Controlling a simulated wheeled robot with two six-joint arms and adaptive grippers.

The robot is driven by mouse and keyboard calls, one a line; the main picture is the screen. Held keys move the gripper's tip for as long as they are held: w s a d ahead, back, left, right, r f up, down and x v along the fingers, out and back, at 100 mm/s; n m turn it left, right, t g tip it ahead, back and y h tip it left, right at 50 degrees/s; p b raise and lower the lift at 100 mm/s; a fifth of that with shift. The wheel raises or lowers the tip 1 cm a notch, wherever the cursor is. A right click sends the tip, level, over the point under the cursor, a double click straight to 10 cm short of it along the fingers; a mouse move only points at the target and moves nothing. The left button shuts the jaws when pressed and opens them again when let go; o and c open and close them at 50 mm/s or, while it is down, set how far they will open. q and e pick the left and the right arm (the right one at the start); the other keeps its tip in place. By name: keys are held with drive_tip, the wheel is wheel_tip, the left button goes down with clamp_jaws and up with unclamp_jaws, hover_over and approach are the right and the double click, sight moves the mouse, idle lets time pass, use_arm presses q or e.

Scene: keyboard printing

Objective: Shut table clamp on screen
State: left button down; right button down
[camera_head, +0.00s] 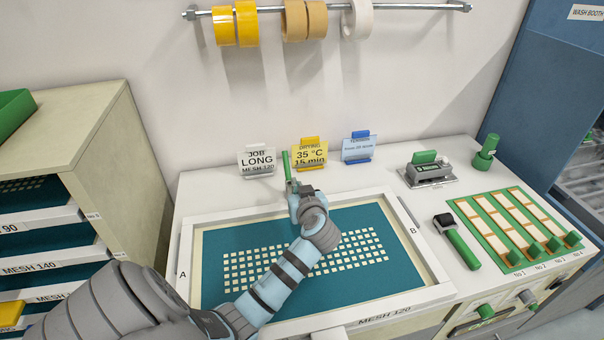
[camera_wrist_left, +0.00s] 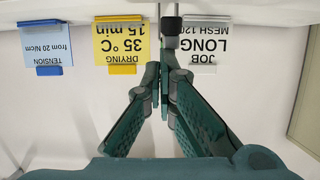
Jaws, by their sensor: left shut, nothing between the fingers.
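The screen, marked MESH 120, lies flat on the table with its pale frame (camera_head: 425,240) around a teal mesh (camera_head: 215,265). The table clamp (camera_head: 286,163) is at the middle of the frame's back edge, and its green handle stands upright. My left gripper (camera_head: 293,187) reaches across the screen to the clamp. It is shut with nothing in it, right beside the clamp's base; whether it touches cannot be told. In the left wrist view the gripper's fingertips (camera_wrist_left: 163,84) are together, and a dark knob and metal rods of the clamp (camera_wrist_left: 171,26) show beyond them.
Job (camera_head: 257,160), drying (camera_head: 309,153) and tension (camera_head: 360,149) cards stand behind the screen. A grey device with a green top (camera_head: 428,170), a green-handled roller (camera_head: 460,242) and a green rack (camera_head: 520,232) are on the right. A mesh shelf (camera_head: 110,220) stands left.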

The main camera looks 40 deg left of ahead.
use_arm(q)
drive_tip(key=shift+s+d+f+b, duration=0.15)
drive_tip(key=shift+d+f+b, duration=0.15)
drive_tip(key=shift+f, duration=0.2)
drive_tip(key=shift+s+d+f+b, duration=0.15)
drive_tip(key=shift+f+b, duration=0.1)
drive_tip(key=shift+f, duration=0.25)
drive_tip(key=shift+s+d+f, duration=0.2)
drive_tip(key=shift+s+f, duration=0.05)
drive_tip(key=shift+f, duration=0.35)
drive_tip(key=r, duration=0.1)
drive_tip(key=d+r+p, duration=0.1)
drive_tip(key=s+r+p, duration=0.1)
drive_tip(key=r, duration=0.1)
drive_tip(key=shift+d, duration=0.4)
drive_tip(key=s+d, duration=0.1)
drive_tip(key=s+d+f, duration=0.1)
drive_tip(key=d, duration=0.1)
drive_tip(key=s+d+b, duration=0.1)
drive_tip(key=d, duration=0.1)
drive_tip(key=shift+s+f, duration=0.2)
drive_tip(key=shift+f, duration=0.2)
drive_tip(key=shift+s+d, duration=0.25)
drive_tip(key=shift+d, duration=0.25)
